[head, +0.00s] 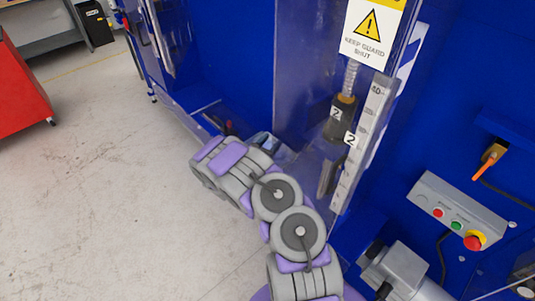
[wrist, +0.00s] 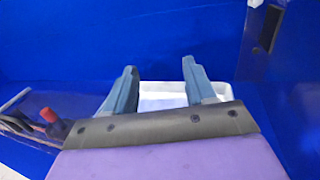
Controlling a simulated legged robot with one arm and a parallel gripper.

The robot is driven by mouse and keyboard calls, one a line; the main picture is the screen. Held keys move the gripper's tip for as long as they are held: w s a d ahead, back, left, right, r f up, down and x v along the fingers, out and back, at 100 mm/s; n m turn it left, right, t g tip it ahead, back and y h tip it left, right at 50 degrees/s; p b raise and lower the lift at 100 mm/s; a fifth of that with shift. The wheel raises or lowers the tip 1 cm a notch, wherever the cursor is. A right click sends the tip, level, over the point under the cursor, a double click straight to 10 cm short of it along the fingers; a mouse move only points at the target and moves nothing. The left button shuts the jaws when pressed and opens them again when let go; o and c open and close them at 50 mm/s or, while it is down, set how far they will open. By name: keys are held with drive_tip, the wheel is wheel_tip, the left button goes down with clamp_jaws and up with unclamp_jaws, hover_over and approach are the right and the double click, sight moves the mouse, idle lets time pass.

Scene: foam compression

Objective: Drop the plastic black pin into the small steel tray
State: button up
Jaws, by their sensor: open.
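My gripper (wrist: 158,72) is open in the wrist view, its two blue-grey fingers spread apart. A pale, shallow tray (wrist: 163,88) lies beyond and between the fingers, on the blue surface. The fingers and the gripper's body cover parts of it. I see nothing held between the fingers. I cannot make out the black pin for certain in either view. In the head view my arm reaches into the blue machine, and its end is at the opening beside the clear guard; the tray cannot be made out there.
A red-tipped dark item (wrist: 48,117) lies left of my gripper. A control box (head: 458,212) is farther right.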

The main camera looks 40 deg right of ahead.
drive_tip(key=p+v, duration=0.3)
drive_tip(key=v, duration=1.4)
drive_tip(key=shift+a+p, duration=0.2)
drive_tip(key=shift+p, duration=0.1)
